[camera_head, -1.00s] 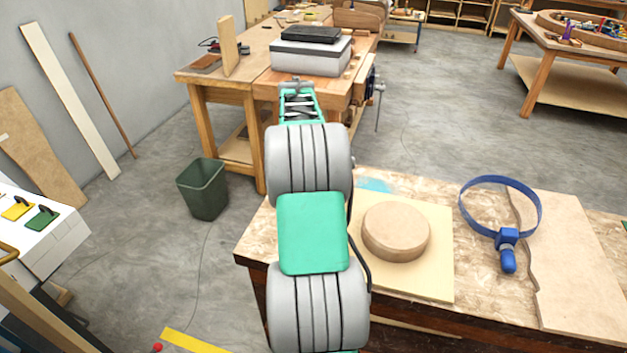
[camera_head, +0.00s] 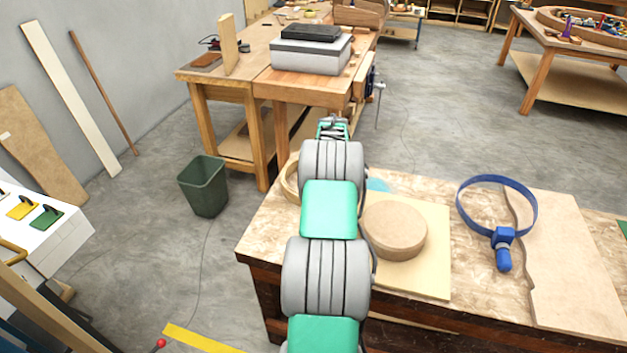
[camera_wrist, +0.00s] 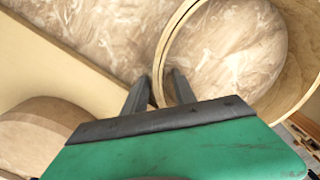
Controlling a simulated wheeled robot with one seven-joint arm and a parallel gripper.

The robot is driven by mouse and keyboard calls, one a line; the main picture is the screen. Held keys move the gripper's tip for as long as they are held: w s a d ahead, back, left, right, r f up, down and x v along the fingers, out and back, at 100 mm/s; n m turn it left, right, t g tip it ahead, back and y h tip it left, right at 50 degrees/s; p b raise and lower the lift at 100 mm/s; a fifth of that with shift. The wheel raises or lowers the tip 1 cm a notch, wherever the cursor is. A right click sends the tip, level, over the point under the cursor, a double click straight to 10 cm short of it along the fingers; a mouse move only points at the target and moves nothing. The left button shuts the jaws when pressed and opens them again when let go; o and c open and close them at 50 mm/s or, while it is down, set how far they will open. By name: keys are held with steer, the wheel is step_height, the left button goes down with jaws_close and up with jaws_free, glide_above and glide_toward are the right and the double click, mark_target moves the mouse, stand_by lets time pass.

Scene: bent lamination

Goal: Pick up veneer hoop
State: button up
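The veneer hoop (camera_wrist: 167,45) is a pale, thin-walled wooden ring on the worktable, filling the upper right of the wrist view. In the head view the hoop (camera_head: 289,180) shows only its left edge; my arm hides the rest. My gripper (camera_wrist: 160,82) is open in the wrist view, its two dark fingers apart. The hoop's near left wall appears between the fingertips, one finger outside and one inside the ring. I cannot tell whether either finger touches it. My gripper is hidden behind my arm in the head view.
A round wooden form (camera_head: 394,230) sits on a pale board (camera_head: 436,270) right of my arm; the form also shows in the wrist view (camera_wrist: 40,130). A blue strap clamp (camera_head: 503,236) and a wavy-edged sheet (camera_head: 575,270) lie further right. A green bin (camera_head: 204,187) stands left.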

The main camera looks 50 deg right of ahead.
jaws_close()
stand_by(1.2)
